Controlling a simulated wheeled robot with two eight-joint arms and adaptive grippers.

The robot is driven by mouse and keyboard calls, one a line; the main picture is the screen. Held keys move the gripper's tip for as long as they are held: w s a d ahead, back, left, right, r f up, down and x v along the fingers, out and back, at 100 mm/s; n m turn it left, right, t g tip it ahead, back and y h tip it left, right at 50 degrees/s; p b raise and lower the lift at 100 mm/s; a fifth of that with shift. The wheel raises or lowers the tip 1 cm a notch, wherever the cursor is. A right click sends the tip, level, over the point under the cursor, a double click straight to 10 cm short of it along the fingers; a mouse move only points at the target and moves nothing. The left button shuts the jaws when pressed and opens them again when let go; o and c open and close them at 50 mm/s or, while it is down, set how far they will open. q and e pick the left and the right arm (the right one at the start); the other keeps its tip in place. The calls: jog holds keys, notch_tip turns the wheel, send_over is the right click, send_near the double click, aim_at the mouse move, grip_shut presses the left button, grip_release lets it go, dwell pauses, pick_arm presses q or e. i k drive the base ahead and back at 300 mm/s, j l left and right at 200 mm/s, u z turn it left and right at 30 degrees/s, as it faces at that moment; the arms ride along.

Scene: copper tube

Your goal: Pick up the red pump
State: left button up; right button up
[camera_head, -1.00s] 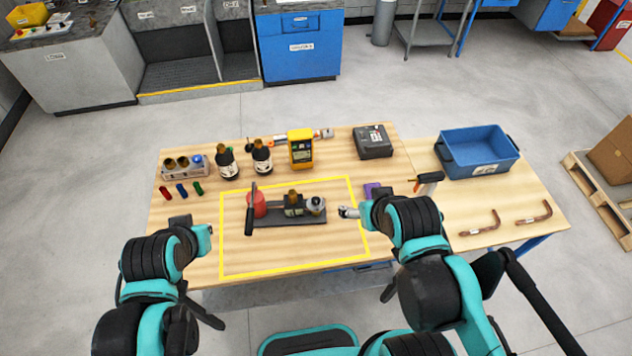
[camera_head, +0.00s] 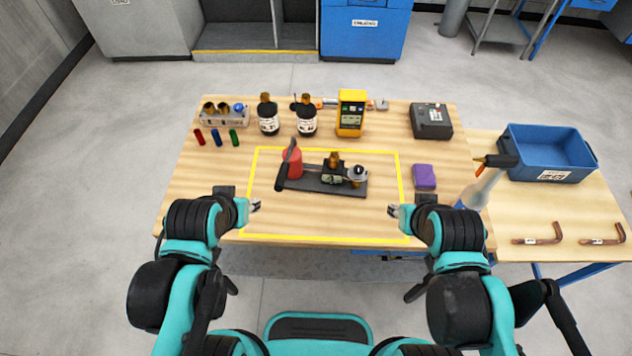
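A red cylinder with a black lever (camera_head: 292,163), seemingly the red pump, stands at the left end of a dark base plate (camera_head: 318,187) inside the yellow outline on the wooden table. A brass-coloured part and a gauge (camera_head: 356,174) stand on the same base, to its right. My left gripper (camera_head: 254,206) is at the left side of the outline, nearer to me than the pump and apart from it. My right gripper (camera_head: 395,210) is near the outline's right side, apart from the base. Both look empty; their fingers are too small to judge.
Two dark bottles (camera_head: 268,117), a yellow meter (camera_head: 351,113) and a dark box (camera_head: 431,121) line the back. A blue bin (camera_head: 548,153) and copper tubes (camera_head: 539,235) lie farther right. The outline's front is clear.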

aim_at(302, 176)
jog(key=k+u, duration=0.3)
jog(key=k+j+u, duration=0.25)
jog(key=l+u, duration=0.6)
jog(key=u, duration=0.15)
jog(key=l+u, duration=0.35)
